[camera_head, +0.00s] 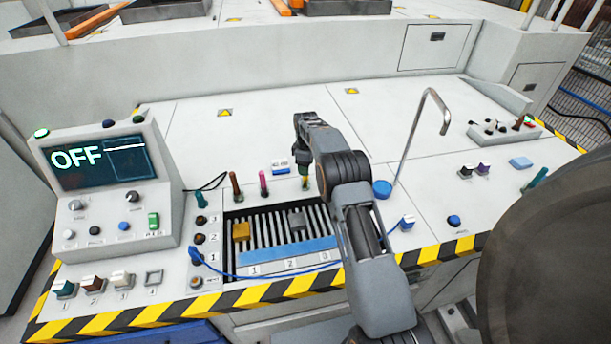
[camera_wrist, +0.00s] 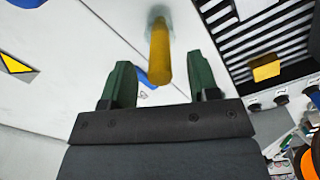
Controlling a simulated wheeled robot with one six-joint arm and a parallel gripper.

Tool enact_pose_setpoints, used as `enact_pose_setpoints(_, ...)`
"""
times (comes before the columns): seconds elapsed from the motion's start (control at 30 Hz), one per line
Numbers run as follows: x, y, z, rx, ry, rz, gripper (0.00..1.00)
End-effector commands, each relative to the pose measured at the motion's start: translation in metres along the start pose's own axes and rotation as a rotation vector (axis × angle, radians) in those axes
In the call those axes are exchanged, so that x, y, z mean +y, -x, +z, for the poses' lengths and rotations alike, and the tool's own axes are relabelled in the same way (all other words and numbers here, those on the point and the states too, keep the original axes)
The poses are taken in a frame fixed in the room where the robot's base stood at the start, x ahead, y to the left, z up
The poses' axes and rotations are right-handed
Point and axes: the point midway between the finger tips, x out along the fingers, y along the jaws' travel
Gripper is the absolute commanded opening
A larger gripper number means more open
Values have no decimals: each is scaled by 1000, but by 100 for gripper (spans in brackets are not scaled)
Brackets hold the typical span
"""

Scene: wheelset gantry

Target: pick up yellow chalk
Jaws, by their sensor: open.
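The yellow chalk (camera_wrist: 160,50) is a slim stick in the wrist view, with a blurred, pale surround at its far end. It lies in the gap between the two green fingertips of my gripper (camera_wrist: 160,74), apart from the left finger and nearer the right one. My gripper is open, and I see no grip on the chalk. In the head view my gripper (camera_head: 304,160) is over the console behind the slotted tray, partly hidden by my arm. A small yellow-green bit of the chalk (camera_head: 305,182) seems to show just below it.
A pink stick (camera_head: 263,182) and a brown stick (camera_head: 235,185) stand to the left. The slotted tray (camera_head: 265,222) holds a yellow block (camera_head: 240,231) and a grey block (camera_head: 297,220). A bent metal rod (camera_head: 411,140) rises at the right. A display box (camera_head: 105,190) stands left.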

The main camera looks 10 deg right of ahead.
Motion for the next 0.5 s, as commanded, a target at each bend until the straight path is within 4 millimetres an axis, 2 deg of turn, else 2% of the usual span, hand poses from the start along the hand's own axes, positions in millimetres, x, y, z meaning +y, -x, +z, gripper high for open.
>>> enact_pose_setpoints(0.2,0,-25,-1,-1,0,-2,55)
enact_pose_setpoints(0.5,0,-31,-1,0,0,0,55)
